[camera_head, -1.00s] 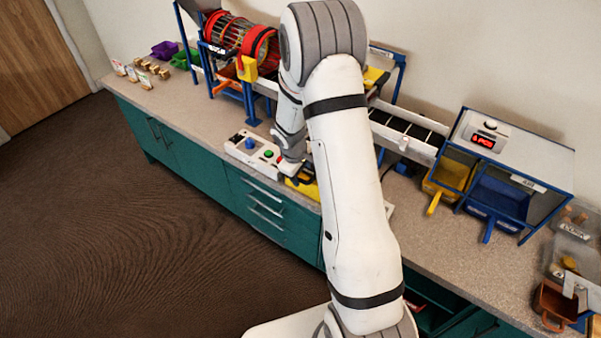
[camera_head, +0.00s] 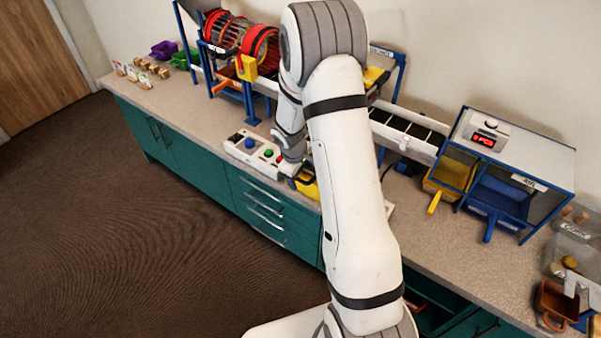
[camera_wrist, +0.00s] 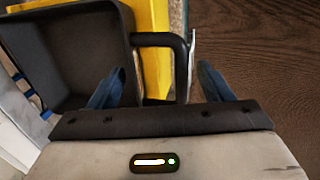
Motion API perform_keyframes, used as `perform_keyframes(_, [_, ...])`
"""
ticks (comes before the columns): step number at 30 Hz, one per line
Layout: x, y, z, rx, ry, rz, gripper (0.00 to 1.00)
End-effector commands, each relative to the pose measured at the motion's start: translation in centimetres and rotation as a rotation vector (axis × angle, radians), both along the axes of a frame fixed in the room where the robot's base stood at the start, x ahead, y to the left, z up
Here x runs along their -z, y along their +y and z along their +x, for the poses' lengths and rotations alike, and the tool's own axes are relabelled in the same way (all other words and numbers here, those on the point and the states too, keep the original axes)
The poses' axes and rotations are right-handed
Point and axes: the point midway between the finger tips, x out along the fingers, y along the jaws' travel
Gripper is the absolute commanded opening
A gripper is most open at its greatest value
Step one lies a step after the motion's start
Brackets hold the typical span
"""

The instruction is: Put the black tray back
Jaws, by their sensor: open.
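The black tray (camera_wrist: 85,45) fills the upper left of the wrist view, with its open inside showing. Its black loop handle (camera_wrist: 182,65) sticks out to the right. My gripper (camera_wrist: 160,88) is open, with one blue finger on each side of the handle's outer bar. I cannot tell whether either finger touches it. In the head view my arm hides most of the gripper and the tray.
A yellow part (camera_wrist: 152,15) lies beside and below the tray; yellow also shows by my wrist in the head view (camera_head: 309,188). A button panel (camera_head: 250,150) stands left of my wrist. The blue-framed sorter (camera_head: 515,165) with yellow and blue bins is at right.

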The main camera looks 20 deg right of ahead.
Motion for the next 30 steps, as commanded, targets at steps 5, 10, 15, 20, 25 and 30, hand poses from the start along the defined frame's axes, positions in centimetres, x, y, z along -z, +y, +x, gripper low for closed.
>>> perform_keyframes(5, [-1.1,0.2,-0.1,-0.001,-0.003,-0.001,0.73])
perform_keyframes(10, [-3.9,0.8,-0.4,0.001,-0.005,0.0,0.73])
perform_keyframes(15, [-6.3,1.3,-0.8,-0.001,-0.003,-0.001,0.73])
perform_keyframes(20, [-7.4,1.7,-1.1,-0.001,-0.001,0.0,0.73])
perform_keyframes(25, [-7.8,1.7,-1.2,0.002,-0.002,0.0,0.73])
perform_keyframes(30, [-10.9,1.9,-2.8,0.062,-0.027,0.016,0.73])
